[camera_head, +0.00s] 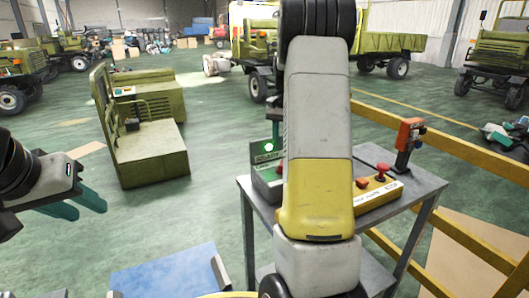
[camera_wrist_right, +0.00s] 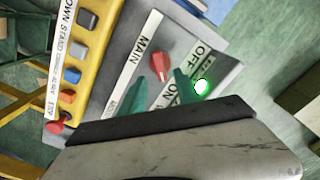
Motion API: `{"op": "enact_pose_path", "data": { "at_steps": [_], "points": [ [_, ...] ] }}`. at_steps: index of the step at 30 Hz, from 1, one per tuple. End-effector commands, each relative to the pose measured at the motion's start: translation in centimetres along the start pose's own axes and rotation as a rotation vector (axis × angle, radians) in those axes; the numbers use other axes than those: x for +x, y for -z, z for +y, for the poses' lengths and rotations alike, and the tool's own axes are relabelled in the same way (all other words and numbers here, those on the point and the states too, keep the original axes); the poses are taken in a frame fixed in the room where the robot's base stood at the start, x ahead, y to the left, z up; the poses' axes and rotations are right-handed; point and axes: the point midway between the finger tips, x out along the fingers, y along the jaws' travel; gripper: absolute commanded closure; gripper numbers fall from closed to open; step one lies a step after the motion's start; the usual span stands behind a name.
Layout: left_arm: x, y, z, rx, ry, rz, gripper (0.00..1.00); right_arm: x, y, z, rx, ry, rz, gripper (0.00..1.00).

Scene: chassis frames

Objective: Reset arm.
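My left gripper (camera_head: 84,207) is at the left edge of the head view. Its teal fingers are apart and empty, over the floor. A red rotary switch (camera_wrist_right: 160,66) labelled MAIN and OFF shows between and just beyond the fingertips. I cannot tell whether they touch it. A lit green lamp (camera_wrist_right: 201,87) is beside the right-hand finger, and it also shows in the head view (camera_head: 269,147).
A grey metal table (camera_head: 429,184) carries the switch box and a yellow button box (camera_head: 378,192), also in the wrist view (camera_wrist_right: 97,20). An orange device (camera_head: 409,132) stands on its far right. A yellow rail (camera_head: 455,147) runs behind.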

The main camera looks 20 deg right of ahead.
Motion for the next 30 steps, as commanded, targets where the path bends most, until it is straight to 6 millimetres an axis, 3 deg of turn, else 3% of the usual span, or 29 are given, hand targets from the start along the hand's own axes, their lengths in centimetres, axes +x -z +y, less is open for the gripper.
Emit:
{"op": "enact_pose_path", "data": {
  "at_steps": [5, 20, 23, 26, 30],
  "points": [
    [0.0, 0.0, 0.0, 0.0, 0.0, 0.0, 0.64, -1.3, 0.0, 0.0, 0.0, 0.0, -0.001, 0.62],
    [0.0, 0.0, 0.0, 0.0, 0.0, 0.0, 0.64, -1.6, -0.2, -0.1, -0.004, 0.004, 0.001, 0.62],
    [0.0, 0.0, 0.0, 0.0, 0.0, 0.0, 0.64, -2.6, -1.4, -0.4, -0.028, 0.028, 0.013, 0.62],
    [0.0, 0.0, 0.0, 0.0, 0.0, 0.0, 0.64, -4.4, -3.7, -0.8, -0.08, 0.073, 0.037, 0.62],
    [0.0, 0.0, 0.0, 0.0, 0.0, 0.0, 0.64, -7.2, -8.6, -1.5, -0.186, 0.15, 0.088, 0.62]
  ]
}}
